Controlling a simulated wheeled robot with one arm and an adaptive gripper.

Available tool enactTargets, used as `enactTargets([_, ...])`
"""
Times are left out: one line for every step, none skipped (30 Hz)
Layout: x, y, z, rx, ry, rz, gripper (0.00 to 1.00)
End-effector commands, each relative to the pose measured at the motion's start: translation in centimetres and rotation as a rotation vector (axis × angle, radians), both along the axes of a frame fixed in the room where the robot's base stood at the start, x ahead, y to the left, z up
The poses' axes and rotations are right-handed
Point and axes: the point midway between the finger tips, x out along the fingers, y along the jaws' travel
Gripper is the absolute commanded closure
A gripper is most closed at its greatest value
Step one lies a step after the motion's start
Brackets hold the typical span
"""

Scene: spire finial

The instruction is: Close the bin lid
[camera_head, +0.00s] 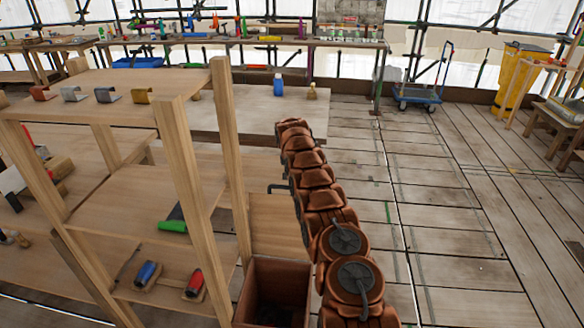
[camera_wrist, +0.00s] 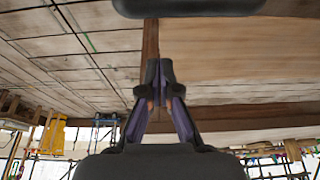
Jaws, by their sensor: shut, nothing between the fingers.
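The bin (camera_head: 272,290) is a brown wooden box at the bottom of the head view, with its top open and a dark inside. Its lid (camera_head: 270,222) looks to be the pale wooden panel standing raised behind the opening. A dark bar handle (camera_head: 278,188) shows at the panel's upper edge. My gripper (camera_wrist: 160,70) is shut and empty in the wrist view. A dark rounded bar (camera_wrist: 190,6), probably the handle, lies across the top of that view, apart from the fingertips. In the head view my arm hides the gripper and part of the lid.
A wooden shelf (camera_head: 125,190) with tools and brackets stands left of the bin. A low pale table (camera_head: 235,112) behind carries a blue bottle (camera_head: 278,85). The plank floor (camera_head: 450,210) to the right is mostly clear. A yellow bin (camera_head: 517,75) and blue cart (camera_head: 418,95) stand farther back.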

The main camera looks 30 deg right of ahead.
Motion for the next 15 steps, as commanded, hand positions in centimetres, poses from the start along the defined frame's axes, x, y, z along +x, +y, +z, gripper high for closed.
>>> enactTargets([0.2,0.0,0.1,-0.001,-0.002,0.0,1.0])
enactTargets([0.3,-0.1,0.0,-0.001,-0.003,0.001,1.0])
enactTargets([0.3,-0.1,-0.1,-0.001,-0.004,0.001,1.0])
enactTargets([0.4,-0.2,-0.2,-0.001,-0.004,0.001,1.0])
enactTargets([0.4,-0.2,-0.4,-0.001,-0.004,0.001,1.0])
enactTargets([0.4,-0.2,-0.6,-0.002,-0.003,0.001,1.0])
enactTargets([0.4,-0.2,-0.8,-0.001,-0.002,0.001,1.0])
enactTargets([0.4,-0.2,-0.9,0.0,-0.001,0.001,1.0])
enactTargets([0.5,-0.3,-1.1,0.0,-0.001,0.001,1.0])
enactTargets([0.5,-0.3,-1.2,0.0,-0.001,0.001,1.0])
enactTargets([0.5,-0.3,-1.3,-0.001,-0.002,0.001,1.0])
enactTargets([0.6,-0.3,-1.3,-0.001,-0.002,0.001,1.0])
enactTargets([0.6,-0.3,-1.4,-0.002,-0.003,0.001,1.0])
enactTargets([0.6,-0.4,-1.4,-0.002,-0.003,0.001,1.0])
enactTargets([0.6,-0.4,-1.5,-0.003,-0.004,0.001,1.0])
